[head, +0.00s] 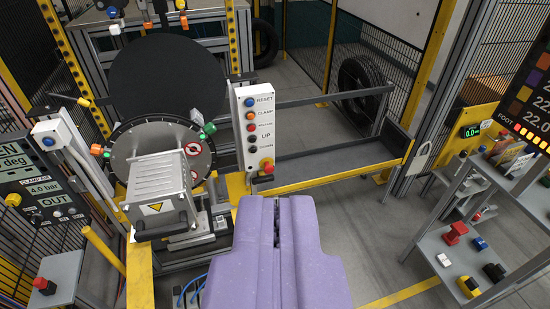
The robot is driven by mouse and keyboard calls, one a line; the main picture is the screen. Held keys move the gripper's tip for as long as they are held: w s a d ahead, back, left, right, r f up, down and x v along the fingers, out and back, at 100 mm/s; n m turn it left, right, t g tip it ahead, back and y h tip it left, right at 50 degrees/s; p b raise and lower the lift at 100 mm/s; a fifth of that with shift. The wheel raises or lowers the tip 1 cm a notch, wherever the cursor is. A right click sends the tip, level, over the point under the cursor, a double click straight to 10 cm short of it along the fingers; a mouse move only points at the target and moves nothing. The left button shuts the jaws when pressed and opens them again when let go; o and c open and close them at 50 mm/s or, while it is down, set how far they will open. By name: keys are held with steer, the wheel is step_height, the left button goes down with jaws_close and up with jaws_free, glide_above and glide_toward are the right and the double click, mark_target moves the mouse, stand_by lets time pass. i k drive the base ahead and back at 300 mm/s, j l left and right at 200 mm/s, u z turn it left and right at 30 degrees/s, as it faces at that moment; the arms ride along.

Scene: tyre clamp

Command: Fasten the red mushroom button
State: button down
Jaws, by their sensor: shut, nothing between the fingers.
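A red mushroom button (267,165) on a yellow base is at the bottom of the white upright button panel (257,118), just above and beyond my gripper in the picture. A second red mushroom-shaped button (43,284) is on a dark box on the grey shelf at the lower left. A red piece (455,232) lies on the grey shelf at the right; its exact shape is too small to tell. My purple gripper (277,222) is at the bottom centre, its fingers together with only a thin dark slit between them. It holds nothing and appears apart from the panel.
The clamp machine with a round plate (162,150) and a grey motor box (158,190) stands left of the panel. A yellow rail (335,178) runs to the right of it. The grey right shelf (440,255) holds several small parts. The floor between is clear.

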mark_target(269, 170)
steer(key=i+j, duration=0.15)
steer(key=i, duration=0.4)
steer(key=i+j+z, duration=0.1)
steer(key=i, duration=0.45)
steer(key=i+j+z, duration=0.1)
steer(key=i, duration=0.45)
steer(key=j, duration=0.1)
